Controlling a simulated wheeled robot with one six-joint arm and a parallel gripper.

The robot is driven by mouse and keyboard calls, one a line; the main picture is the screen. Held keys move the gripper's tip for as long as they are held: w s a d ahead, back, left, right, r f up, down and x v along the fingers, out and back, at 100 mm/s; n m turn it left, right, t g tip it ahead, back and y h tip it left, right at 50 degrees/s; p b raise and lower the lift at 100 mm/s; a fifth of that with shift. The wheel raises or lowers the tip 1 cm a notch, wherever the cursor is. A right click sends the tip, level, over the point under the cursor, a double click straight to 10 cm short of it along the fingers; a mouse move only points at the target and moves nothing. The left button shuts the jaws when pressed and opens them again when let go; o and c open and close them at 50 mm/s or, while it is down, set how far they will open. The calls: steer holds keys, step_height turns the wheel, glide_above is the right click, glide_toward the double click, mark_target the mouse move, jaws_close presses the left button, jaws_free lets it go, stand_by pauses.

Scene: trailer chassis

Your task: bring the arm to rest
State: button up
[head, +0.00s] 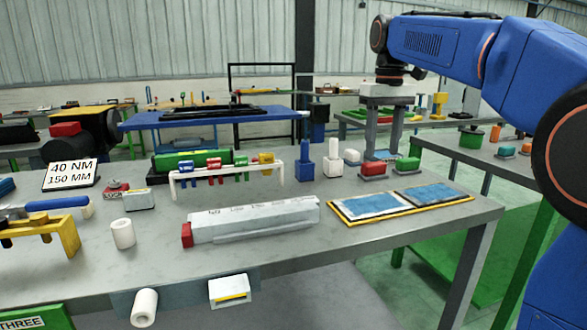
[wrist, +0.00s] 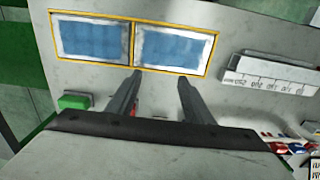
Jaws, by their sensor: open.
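My blue arm reaches in from the right in the head view, with my gripper (head: 382,148) pointing down over the far right part of the grey workbench (head: 300,255). In the wrist view, the two dark fingers of my gripper (wrist: 160,77) stand apart with nothing between them. Beyond the fingertips in that view is a yellow-edged mat (wrist: 132,44) with two blue panels. The same mat (head: 386,214) lies at the bench's right end in the head view. The gripper appears to hang above the bench, apart from things on it; its exact height is hard to tell.
A blue post (head: 305,157), a white rack with coloured tools (head: 228,167) and a long white box (head: 255,219) stand further left. A second bench (head: 490,157) is at right.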

steer(key=s+d+f+m+t, duration=0.1)
steer(key=s+d+f+t, duration=0.1)
steer(key=s+f, duration=1.2)
steer(key=s+d+f+m+t, duration=0.2)
steer(key=s+d+f, duration=0.2)
steer(key=s+f, duration=1)
steer(key=s, duration=0.4)
steer(key=shift+s+d+f+m+t, duration=0.25)
steer(key=shift+s+d+m+t, duration=0.05)
steer(key=shift+d+t, duration=0.1)
stand_by(2.1)
